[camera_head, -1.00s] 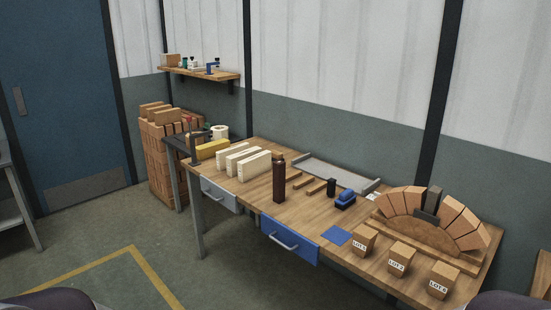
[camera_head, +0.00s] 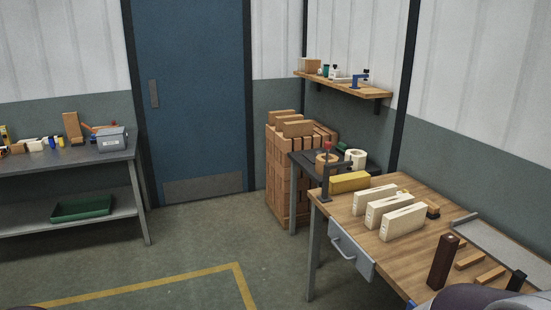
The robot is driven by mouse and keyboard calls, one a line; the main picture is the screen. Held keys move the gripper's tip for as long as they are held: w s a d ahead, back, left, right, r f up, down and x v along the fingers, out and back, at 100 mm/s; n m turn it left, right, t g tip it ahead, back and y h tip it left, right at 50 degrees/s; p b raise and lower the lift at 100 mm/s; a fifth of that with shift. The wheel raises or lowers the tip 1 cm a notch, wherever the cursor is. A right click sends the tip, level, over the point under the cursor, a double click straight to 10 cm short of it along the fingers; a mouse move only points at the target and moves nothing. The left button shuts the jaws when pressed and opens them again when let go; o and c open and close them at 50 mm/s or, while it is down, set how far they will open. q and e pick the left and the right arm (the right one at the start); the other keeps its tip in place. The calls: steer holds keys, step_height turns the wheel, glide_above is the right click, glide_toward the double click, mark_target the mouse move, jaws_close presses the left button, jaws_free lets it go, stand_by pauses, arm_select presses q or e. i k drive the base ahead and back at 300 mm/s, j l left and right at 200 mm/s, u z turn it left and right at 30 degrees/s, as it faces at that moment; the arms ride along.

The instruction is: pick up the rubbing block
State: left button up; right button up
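I cannot tell for sure which object is the rubbing block. The wooden workbench (camera_head: 410,248) at the right bears several candidates: a small brown block with a dark top (camera_head: 432,209) behind the pale cream blocks, thin brown strips (camera_head: 470,260), and a small black upright piece (camera_head: 516,281) near the lower right corner. A tall dark brown block (camera_head: 443,262) stands upright near the bench's front edge. The bench's right part is out of frame or behind my own arm at the lower right. Neither gripper is in view.
Several cream blocks (camera_head: 389,208) and a yellow block (camera_head: 349,182) stand on the bench's left part. A grey shelf bench (camera_head: 70,157) with a grey bin (camera_head: 112,139) is at left. The floor between is clear.

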mark_target(433, 209)
steer(key=i+j, duration=0.1)
steer(key=i, duration=0.75)
steer(key=i+j, duration=0.1)
steer(key=i, duration=0.8)
steer(key=i+z, duration=0.25)
steer(key=z, duration=0.15)
steer(key=i+j+z, duration=0.2)
steer(key=z, duration=0.2)
steer(key=i+j+z, duration=0.2)
steer(key=z, duration=0.2)
steer(key=i+j+z, duration=0.2)
steer(key=z, duration=0.25)
steer(key=i+j+z, duration=0.1)
steer(key=z, duration=0.3)
steer(key=i+j+z, duration=0.15)
steer(key=z, duration=0.3)
steer(key=i+j+z, duration=0.2)
steer(key=z, duration=0.2)
steer(key=i+j+z, duration=0.1)
steer(key=j+z, duration=0.15)
steer(key=z, duration=0.2)
steer(key=j+z, duration=0.25)
steer(key=z, duration=0.15)
steer(key=j+z, duration=0.3)
steer(key=z, duration=0.15)
steer(key=i, duration=0.05)
